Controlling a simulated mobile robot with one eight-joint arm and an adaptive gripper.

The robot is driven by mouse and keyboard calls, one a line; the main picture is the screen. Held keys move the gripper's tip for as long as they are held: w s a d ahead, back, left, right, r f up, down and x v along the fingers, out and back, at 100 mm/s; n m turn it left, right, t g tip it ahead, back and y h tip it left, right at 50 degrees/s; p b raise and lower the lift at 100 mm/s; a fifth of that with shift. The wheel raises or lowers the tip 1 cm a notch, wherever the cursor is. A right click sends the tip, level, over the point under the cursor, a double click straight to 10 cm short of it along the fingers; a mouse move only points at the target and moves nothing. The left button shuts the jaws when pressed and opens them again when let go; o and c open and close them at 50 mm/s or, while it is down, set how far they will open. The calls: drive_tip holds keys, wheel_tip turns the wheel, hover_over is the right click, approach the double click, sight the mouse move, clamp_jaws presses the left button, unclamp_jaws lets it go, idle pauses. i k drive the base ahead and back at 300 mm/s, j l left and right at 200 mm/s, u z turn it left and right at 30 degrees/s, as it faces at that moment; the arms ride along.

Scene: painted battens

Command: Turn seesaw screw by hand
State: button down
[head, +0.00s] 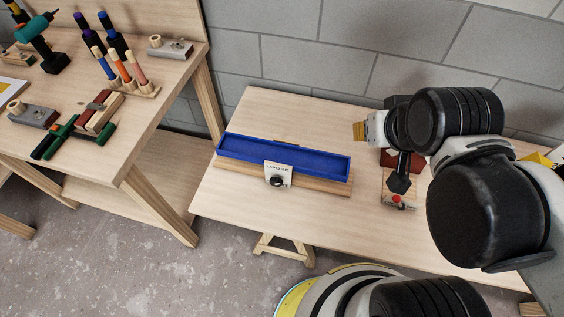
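A long blue tray (320,165) lies along a wooden board (325,185) on the light wooden bench. A white plate (270,167) marked with a word that looks like "LOOSE" is on its front side, with a black screw knob (277,181) on its lower part. My gripper (399,186) is the dark end hanging down to the right of the tray, apart from the knob. It is over or near a small board with a red block; the exact gap cannot be told. Its fingers are too small and dark to show whether they are open.
The small board (393,202) has a red knob at its front. A yellow-tipped item (360,131) shows beside my wrist. A second bench (150,105) at left holds a drill, clamps and several upright handled tools. A block wall stands behind. Bench surface in front of the tray is clear.

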sight(276, 182)
drive_tip(key=k+j+z, duration=0.2)
drive_tip(key=k, duration=0.3)
drive_tip(key=k+j+z, duration=0.15)
drive_tip(key=k, duration=0.35)
drive_tip(key=k+j+z, duration=0.2)
drive_tip(key=k, duration=0.35)
